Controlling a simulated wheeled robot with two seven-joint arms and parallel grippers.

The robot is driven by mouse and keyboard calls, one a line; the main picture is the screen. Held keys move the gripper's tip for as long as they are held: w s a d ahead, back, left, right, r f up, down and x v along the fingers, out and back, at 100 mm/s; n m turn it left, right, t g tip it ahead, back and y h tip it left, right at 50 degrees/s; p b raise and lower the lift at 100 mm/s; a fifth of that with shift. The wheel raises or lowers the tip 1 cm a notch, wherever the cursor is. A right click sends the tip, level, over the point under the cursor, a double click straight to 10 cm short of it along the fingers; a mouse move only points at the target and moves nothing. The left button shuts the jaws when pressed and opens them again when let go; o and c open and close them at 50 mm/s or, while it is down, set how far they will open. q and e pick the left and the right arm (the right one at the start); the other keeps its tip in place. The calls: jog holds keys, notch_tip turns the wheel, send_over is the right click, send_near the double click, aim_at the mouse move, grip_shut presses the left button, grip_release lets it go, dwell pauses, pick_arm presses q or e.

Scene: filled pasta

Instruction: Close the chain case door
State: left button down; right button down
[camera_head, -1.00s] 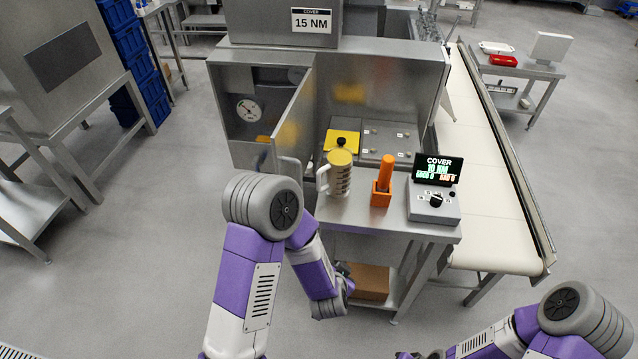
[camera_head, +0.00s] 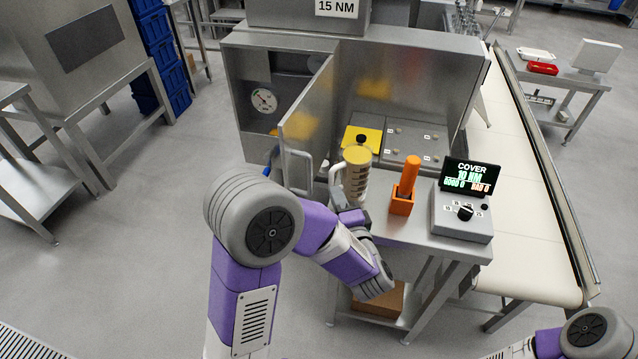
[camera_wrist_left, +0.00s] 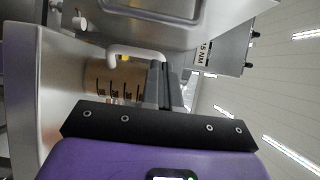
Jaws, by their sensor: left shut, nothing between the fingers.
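The chain case door (camera_head: 306,110) is a grey metal panel standing open, pointing out toward me from the metal case (camera_head: 415,85). Its bar handle (camera_head: 301,168) is on the lower front part. My left gripper (camera_head: 343,203) is shut and empty at the table's front edge, right of the handle and just in front of the measuring jug. My right gripper is out of the picture; only part of that arm shows at lower right.
The jug (camera_head: 355,175) stands close to the left gripper. An orange holder with an orange-handled tool (camera_head: 403,200) and a control box with a screen (camera_head: 462,214) stand further right. A pressure gauge (camera_head: 263,101) shows inside the open case. A conveyor (camera_head: 535,180) runs along the right.

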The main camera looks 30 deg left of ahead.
pick_arm(q)
jog(key=w+a+b, duration=0.1)
jog(key=w+a, duration=0.1)
jog(key=a, duration=0.4)
jog(key=shift+w+a+b, duration=0.15)
jog(key=shift+w+b, duration=0.2)
jog(key=shift+b, duration=0.05)
